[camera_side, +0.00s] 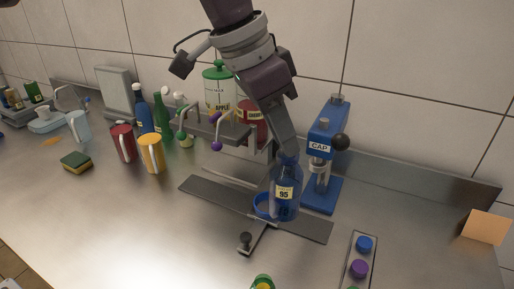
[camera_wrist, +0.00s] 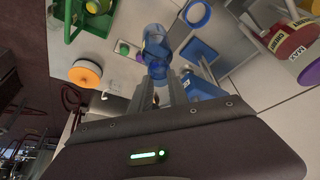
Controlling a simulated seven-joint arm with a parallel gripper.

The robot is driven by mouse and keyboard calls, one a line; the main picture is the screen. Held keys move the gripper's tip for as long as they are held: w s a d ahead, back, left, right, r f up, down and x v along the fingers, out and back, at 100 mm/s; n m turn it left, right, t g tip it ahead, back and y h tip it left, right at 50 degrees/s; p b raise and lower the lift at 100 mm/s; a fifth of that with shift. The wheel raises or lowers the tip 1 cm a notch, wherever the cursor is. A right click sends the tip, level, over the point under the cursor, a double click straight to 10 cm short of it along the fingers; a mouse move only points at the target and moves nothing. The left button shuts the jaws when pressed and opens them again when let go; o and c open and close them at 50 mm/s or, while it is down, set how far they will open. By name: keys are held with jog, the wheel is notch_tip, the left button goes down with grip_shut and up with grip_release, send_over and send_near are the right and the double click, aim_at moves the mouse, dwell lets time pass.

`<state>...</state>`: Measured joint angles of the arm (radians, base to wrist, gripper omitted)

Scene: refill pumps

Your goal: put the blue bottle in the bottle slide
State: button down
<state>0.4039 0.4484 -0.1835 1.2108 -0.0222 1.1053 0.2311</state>
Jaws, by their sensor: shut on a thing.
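The clear blue bottle (camera_side: 286,196) with a yellow and white label reading 95 is upright over the right part of the flat grey slide rail (camera_side: 212,192). My gripper (camera_side: 287,155) points down and is shut on the bottle's top. In the wrist view the bottle (camera_wrist: 156,52) shows beyond the fingers (camera_wrist: 172,88). The blue ring (camera_side: 263,206) of the slide is just left of the bottle in the side view. In the wrist view the ring (camera_wrist: 196,14) appears apart from the bottle. I cannot tell whether the bottle's base touches the rail.
The blue CAP press (camera_side: 322,150) stands close behind and right of the bottle. A black-knobbed handle (camera_side: 246,240) sticks out in front of the rail. A cap tray (camera_side: 359,268) lies front right. Pump jars (camera_side: 219,88), mugs (camera_side: 151,153) and bottles stand left.

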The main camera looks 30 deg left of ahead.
jog(key=w+a+f+n, duration=0.1)
jog(key=w+a+f, duration=0.6)
jog(key=w+f, duration=0.3)
jog(key=shift+w+a+f+n+t+y, duration=0.2)
jog(key=shift+w+f+n+t+y, duration=0.15)
jog(key=shift+w, duration=0.35)
jog(key=shift+s, duration=0.1)
jog(key=shift+f, duration=0.9)
